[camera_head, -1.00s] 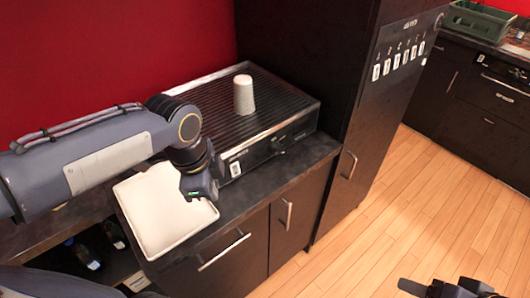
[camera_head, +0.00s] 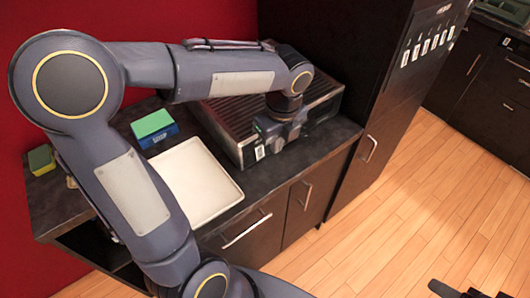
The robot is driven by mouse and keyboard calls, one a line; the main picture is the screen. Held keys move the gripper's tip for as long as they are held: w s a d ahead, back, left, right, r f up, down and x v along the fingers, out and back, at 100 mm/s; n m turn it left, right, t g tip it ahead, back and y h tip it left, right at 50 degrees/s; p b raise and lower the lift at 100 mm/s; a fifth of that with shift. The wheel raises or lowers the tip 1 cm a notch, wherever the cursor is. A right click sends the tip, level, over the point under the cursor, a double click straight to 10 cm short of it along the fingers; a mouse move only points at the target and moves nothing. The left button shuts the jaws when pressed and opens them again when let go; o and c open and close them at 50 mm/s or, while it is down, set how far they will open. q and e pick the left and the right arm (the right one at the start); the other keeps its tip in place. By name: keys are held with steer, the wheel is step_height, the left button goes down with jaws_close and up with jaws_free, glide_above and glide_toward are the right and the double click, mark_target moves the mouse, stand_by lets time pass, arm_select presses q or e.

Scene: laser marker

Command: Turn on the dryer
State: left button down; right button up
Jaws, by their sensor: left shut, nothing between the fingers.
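The dryer (camera_head: 326,104) is a dark box with a ridged top and a metallic rim, standing on the counter against the red wall. My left arm passes across it and hides much of its top. My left gripper (camera_head: 279,138) is shut and empty at the dryer's front face, pointing down. It covers part of that face, and I cannot tell whether it touches a button there. A small white label (camera_head: 260,152) shows on the front, left of the gripper. Only a dark tip of my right gripper (camera_head: 445,289) shows at the bottom right edge.
A white square tray (camera_head: 196,178) lies on the dark counter left of the dryer. A green and dark block (camera_head: 154,127) sits behind it, and a green-yellow sponge (camera_head: 41,159) lies at the far left. A tall dark cabinet (camera_head: 385,90) stands right of the dryer. The wooden floor is clear.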

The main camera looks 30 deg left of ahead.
mark_target(260, 152)
arm_select(q)
steer(key=f, duration=0.7)
steer(key=shift+a+f, duration=0.2)
steer(key=shift+a, duration=0.1)
steer(key=a, duration=0.1)
steer(key=w+a+f+p, duration=0.1)
steer(key=shift+w+a, duration=0.15)
steer(key=shift+a, duration=0.25)
steer(key=shift+w+a+f, duration=0.15)
steer(key=shift+w+a, duration=0.05)
steer(key=shift+a, duration=0.25)
steer(key=shift+w+a+f+y+b, duration=0.1)
steer(key=shift+a+f+y+b, duration=0.1)
steer(key=shift+f+y+b, duration=0.4)
steer(key=shift+r, duration=0.45)
steer(key=shift+a+r, duration=0.1)
